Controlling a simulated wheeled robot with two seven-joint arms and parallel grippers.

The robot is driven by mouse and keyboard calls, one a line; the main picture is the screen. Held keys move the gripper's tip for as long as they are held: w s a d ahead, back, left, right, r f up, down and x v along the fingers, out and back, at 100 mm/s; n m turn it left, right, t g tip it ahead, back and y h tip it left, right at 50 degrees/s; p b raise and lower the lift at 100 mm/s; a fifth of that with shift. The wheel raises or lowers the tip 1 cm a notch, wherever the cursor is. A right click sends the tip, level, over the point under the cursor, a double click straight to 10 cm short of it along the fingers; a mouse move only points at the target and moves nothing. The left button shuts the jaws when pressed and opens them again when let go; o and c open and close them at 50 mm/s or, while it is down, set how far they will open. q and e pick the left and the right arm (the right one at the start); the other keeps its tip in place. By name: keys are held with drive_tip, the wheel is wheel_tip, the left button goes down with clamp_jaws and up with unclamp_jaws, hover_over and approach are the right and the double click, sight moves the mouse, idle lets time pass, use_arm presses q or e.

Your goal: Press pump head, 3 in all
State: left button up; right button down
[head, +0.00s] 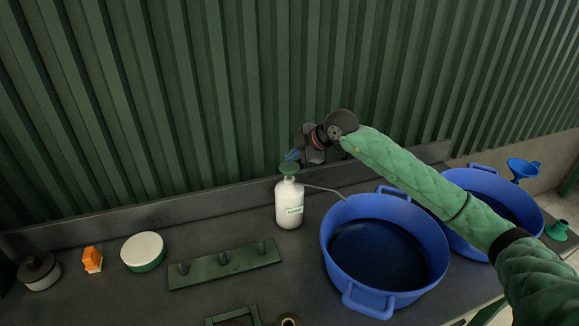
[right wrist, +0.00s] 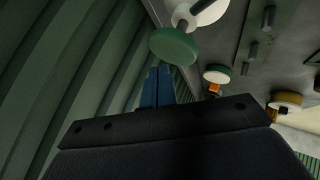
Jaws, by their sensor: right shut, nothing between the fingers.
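A white pump bottle (head: 289,207) with a label stands upright on the dark bench near the back wall. Its round green pump head (head: 289,168) is on top, and a thin grey spout (head: 325,190) runs out to the right over the blue tub's rim. My right gripper (head: 292,155) is shut and empty, its blue fingertips just above and behind the pump head. In the right wrist view the closed fingertips (right wrist: 157,80) point toward the green disc of the pump head (right wrist: 174,47). I cannot tell whether they touch it. My left gripper is not in view.
A blue tub (head: 335,272) stands right of the bottle, with a second blue tub (head: 513,192) behind my right arm. A green peg rack (head: 215,268), a white-and-green tin (head: 143,252) and an orange object (head: 92,260) lie to the left. The corrugated green wall (head: 210,90) rises behind.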

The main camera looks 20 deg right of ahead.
sight(293, 167)
drive_tip(key=shift+r+p, duration=1)
drive_tip(key=shift+r, duration=1.45)
idle(0.7)
